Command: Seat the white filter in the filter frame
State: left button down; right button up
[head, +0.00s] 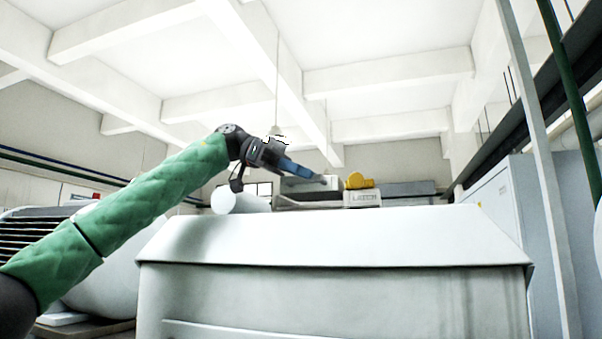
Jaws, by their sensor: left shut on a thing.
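My left gripper (300,170) is high beyond the far edge of the white housing, left of the picture's middle, pointing right and slightly down. A blue bar with a grey tip reaches out from its black body; I cannot tell whether this is finger or held thing. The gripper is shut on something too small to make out. A white cylinder (252,203) with a round end lies below and left of the gripper; I cannot tell whether it is the filter. I cannot pick out the filter frame. My right gripper is out of view.
A large white housing (330,240) with a sloped top fills the near middle. Behind it stand grey and white equipment (362,199) and a yellow part (358,180). A grey cabinet (490,205) and a post (540,150) stand at right.

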pick_arm(q)
jog(key=shift+w, duration=0.1)
jog(key=shift+w+d, duration=0.1)
jog(key=shift+w, duration=0.15)
jog(key=shift+w+d, duration=0.15)
jog(key=shift+w, duration=0.4)
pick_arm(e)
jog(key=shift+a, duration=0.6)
pick_arm(q)
jog(key=shift+w, duration=0.1)
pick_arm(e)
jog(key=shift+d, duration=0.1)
pick_arm(q)
jog(key=shift+w+d, duration=0.25)
jog(key=shift+w, duration=0.1)
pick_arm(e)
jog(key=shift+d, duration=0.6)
pick_arm(q)
jog(key=shift+f, duration=0.1)
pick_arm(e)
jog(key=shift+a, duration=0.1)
